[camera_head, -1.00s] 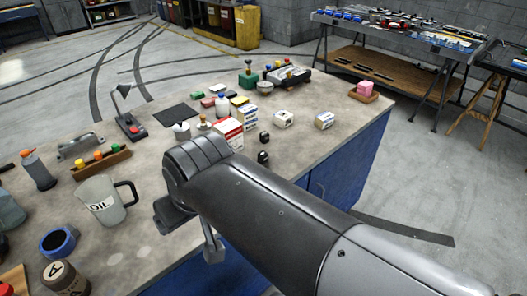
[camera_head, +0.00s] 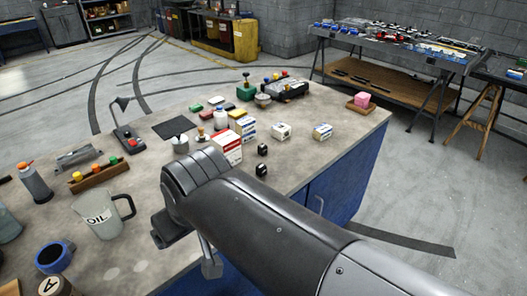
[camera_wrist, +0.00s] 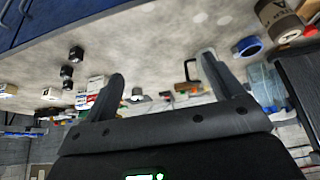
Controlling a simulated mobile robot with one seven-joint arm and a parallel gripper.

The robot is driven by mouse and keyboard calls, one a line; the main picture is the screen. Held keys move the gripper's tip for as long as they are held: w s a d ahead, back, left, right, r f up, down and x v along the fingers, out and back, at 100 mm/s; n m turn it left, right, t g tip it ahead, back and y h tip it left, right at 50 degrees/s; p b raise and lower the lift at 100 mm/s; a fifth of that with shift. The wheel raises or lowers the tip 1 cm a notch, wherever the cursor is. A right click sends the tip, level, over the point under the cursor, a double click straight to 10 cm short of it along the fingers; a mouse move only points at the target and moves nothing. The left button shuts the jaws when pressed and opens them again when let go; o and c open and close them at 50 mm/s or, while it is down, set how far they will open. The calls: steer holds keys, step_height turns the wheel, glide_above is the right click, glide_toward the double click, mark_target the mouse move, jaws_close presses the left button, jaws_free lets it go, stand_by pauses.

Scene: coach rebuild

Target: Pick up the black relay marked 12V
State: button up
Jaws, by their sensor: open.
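Small black blocks stand on the bench to the right of the red-and-white box. The head view shows a front black block (camera_head: 262,170) and a rear black block (camera_head: 262,149). The wrist view shows a row of three: one apart (camera_wrist: 76,53), a middle one (camera_wrist: 67,71) and one by the white boxes (camera_wrist: 68,85). They look like relays, but no 12V marking can be read on any. My gripper (camera_wrist: 162,69) is open and empty, with the blocks outside its fingers, to their left in the wrist view. In the head view my arm partly hides the gripper at the bench's front edge.
A red-and-white box (camera_head: 228,148) and smaller cartons (camera_head: 281,131) stand near the blocks. The oil jug (camera_head: 98,214), blue-rimmed cup (camera_head: 55,249) and wooden tray (camera_head: 98,178) are on the left. The bench top (camera_head: 330,148) is bare along its right front edge.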

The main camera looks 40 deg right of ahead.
stand_by(0.4)
steer(key=c, duration=0.8)
steer(key=shift+o, duration=0.2)
